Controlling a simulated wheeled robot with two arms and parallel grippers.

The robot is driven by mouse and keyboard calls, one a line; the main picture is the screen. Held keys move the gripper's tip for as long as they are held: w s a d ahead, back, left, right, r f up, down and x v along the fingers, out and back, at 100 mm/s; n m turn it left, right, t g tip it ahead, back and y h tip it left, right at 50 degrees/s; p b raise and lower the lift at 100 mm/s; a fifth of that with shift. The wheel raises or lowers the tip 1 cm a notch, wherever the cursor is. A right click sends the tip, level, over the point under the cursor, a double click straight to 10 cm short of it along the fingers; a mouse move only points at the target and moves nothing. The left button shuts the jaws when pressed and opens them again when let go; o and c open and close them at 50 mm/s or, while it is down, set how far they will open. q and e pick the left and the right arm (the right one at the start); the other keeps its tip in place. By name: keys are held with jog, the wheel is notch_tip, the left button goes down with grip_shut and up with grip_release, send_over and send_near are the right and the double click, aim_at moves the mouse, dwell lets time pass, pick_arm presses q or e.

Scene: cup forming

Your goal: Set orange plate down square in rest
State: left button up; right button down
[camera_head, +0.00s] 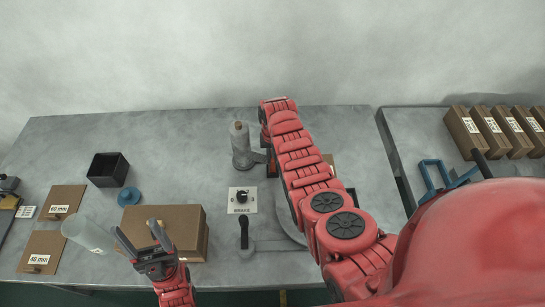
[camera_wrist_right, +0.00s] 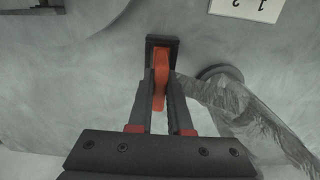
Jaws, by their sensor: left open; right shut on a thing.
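The orange plate (camera_wrist_right: 160,82) is between the fingers of my right gripper (camera_wrist_right: 160,95), which is shut on it in the right wrist view. The plate's far end overlaps a small dark square frame (camera_wrist_right: 176,43), apparently the rest. I cannot tell whether the plate is seated in it or just above it. In the head view my right arm hides most of this spot. My left gripper (camera_head: 136,236) is open and empty, in front of a brown box (camera_head: 188,222) at the lower left.
A grey cylinder on a stand (camera_head: 240,148) is close to my right gripper. A BRAKE panel (camera_head: 243,201) and dark lever (camera_head: 244,233) are nearer. A black bin (camera_head: 108,169), blue round part (camera_head: 129,196) and clear tube (camera_head: 88,234) are left. Brown boxes (camera_head: 466,131) line the right table.

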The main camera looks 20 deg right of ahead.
jog(key=shift+f, duration=0.2)
jog(key=shift+s+f+b, duration=0.1)
jog(key=shift+s+b, duration=0.05)
jog(key=shift+b, duration=0.2)
jog(key=c, duration=0.8)
grip_release()
jog(key=shift+f, duration=0.1)
jog(key=shift+o, duration=0.2)
jog(key=shift+r, duration=0.2)
